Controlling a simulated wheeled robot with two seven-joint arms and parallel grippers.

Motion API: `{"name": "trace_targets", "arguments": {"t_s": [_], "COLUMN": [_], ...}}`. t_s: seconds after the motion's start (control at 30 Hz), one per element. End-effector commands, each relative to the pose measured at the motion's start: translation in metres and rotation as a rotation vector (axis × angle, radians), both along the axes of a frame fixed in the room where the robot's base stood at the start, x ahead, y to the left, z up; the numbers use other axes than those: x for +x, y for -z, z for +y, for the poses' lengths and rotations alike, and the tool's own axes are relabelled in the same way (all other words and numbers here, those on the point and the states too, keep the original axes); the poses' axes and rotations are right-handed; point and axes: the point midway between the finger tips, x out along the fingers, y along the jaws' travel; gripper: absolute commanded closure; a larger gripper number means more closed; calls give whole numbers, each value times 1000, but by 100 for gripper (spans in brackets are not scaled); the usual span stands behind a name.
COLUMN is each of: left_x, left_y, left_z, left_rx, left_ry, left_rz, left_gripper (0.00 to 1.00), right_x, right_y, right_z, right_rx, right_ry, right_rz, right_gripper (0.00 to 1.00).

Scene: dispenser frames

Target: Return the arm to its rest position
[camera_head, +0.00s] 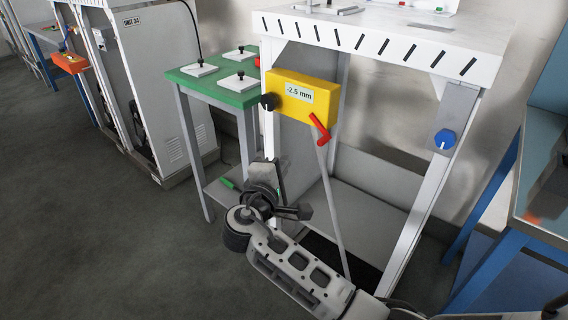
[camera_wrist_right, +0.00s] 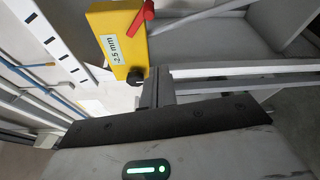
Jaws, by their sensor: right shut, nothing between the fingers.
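My right arm comes in from the bottom right of the head view. Its right gripper (camera_head: 281,181) is in front of the white dispenser frame (camera_head: 440,58), below the yellow box (camera_head: 285,103) marked "-2.5 mm". In the right wrist view the gripper (camera_wrist_right: 158,88) shows its fingers together and empty, with the yellow box (camera_wrist_right: 122,48) just beyond them. The box has a black knob at one end and a red lever (camera_head: 319,129) at the other. The gripper appears clear of both. My left gripper is not in view.
A green-topped table (camera_head: 240,98) with several knobbed white plates stands left of the frame. The frame's right leg carries a blue knob (camera_head: 445,139). A blue-legged bench (camera_head: 541,190) stands at right. A white cabinet (camera_head: 165,75) stands at back left. The floor at lower left is clear.

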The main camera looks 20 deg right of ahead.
Motion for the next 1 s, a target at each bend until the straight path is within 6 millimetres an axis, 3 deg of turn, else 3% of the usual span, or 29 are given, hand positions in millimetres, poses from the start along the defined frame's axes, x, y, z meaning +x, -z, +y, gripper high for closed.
{"name": "trace_targets", "arguments": {"t_s": [0.27, 0.37, 0.43, 0.53, 0.6, 0.7, 0.83, 1.0], "left_x": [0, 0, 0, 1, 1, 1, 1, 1], "left_y": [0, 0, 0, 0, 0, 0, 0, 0], "left_z": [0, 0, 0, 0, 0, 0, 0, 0], "left_rx": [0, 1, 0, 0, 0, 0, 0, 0], "left_ry": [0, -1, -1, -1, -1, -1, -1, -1], "left_rz": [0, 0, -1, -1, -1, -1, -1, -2], "left_gripper": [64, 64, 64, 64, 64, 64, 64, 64], "right_x": [-1, -10, -25, -64, -101, -155, -210, -247], "right_y": [5, 32, 66, 126, 161, 188, 190, 176], "right_z": [0, 2, 6, 17, 30, 45, 56, 57], "right_rx": [14, 97, 218, 487, 730, 1071, 1436, 1706], "right_ry": [-8, -46, -94, -171, -211, -223, -186, -129], "right_rz": [8, 44, 88, 154, 179, 173, 108, 16], "right_gripper": [100, 100, 100, 100, 100, 100, 100, 100]}}
